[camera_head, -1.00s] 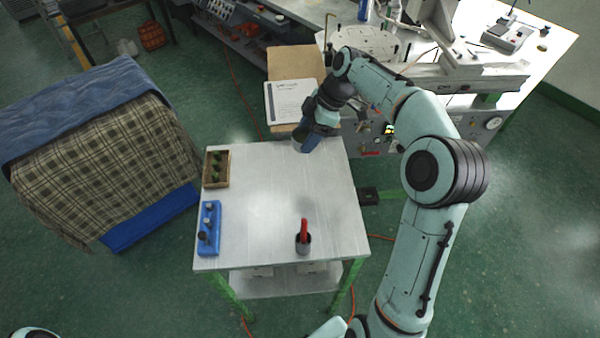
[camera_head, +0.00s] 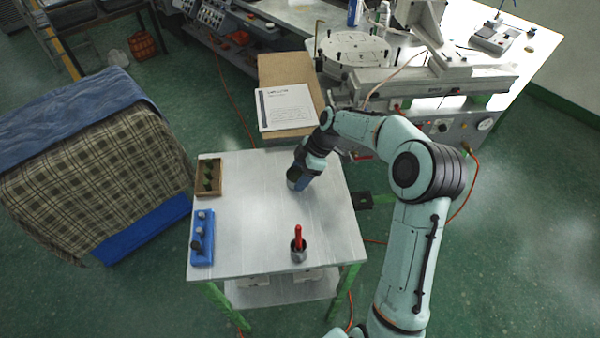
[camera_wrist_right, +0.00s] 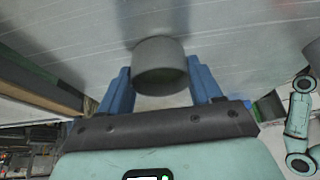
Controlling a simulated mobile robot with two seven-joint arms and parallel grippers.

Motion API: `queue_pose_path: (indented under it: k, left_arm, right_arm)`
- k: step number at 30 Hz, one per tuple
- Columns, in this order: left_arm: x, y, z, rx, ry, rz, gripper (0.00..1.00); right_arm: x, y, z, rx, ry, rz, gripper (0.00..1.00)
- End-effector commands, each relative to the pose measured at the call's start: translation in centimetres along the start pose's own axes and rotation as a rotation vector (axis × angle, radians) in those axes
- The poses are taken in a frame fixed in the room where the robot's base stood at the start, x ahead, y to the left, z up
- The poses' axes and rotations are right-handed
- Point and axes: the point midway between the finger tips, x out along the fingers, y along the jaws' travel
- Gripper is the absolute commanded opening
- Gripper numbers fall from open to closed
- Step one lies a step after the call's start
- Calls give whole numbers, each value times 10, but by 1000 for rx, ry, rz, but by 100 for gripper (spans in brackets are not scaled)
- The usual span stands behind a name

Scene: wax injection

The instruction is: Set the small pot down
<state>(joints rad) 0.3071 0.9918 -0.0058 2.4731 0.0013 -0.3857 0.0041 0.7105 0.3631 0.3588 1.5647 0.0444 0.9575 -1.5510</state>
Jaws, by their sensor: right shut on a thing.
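The small pot (camera_wrist_right: 160,66) is a plain grey cylinder, held between the two blue fingers of my right gripper (camera_wrist_right: 160,80) in the right wrist view. In the head view my right gripper (camera_head: 298,180) points down over the back right part of the small white table (camera_head: 250,225), and the pot is mostly hidden by the fingers. The pot is at or just above the tabletop; I cannot tell whether it touches. My left gripper is not in view.
A grey cup with a red-handled thing (camera_head: 299,252) stands near the table's front edge. A blue rack (camera_head: 203,250) and a wooden box with green things (camera_head: 208,178) line the left side. The table's middle is clear. A cardboard box with a paper (camera_head: 287,107) is behind.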

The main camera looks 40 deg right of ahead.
Motion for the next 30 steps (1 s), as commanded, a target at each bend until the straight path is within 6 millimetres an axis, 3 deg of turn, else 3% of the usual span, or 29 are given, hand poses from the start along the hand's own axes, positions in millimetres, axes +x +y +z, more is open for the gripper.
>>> queue_pose_path:
  k: [8, 9, 11, 23, 30]
  left_arm:
    - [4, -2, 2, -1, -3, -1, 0]
    - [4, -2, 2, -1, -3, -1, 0]
    - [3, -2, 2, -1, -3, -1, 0]
    - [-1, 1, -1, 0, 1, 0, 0]
    - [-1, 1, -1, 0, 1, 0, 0]
  right_arm:
    - [4, 0, 2, 1, 0, 0, 15]
    - [4, 0, 2, 1, 0, -1, 71]
    - [3, 0, 2, 1, 0, 0, 90]
    - [-5, 1, -1, 0, 0, 3, 90]
    - [-50, 2, 0, 2, -2, 7, 90]
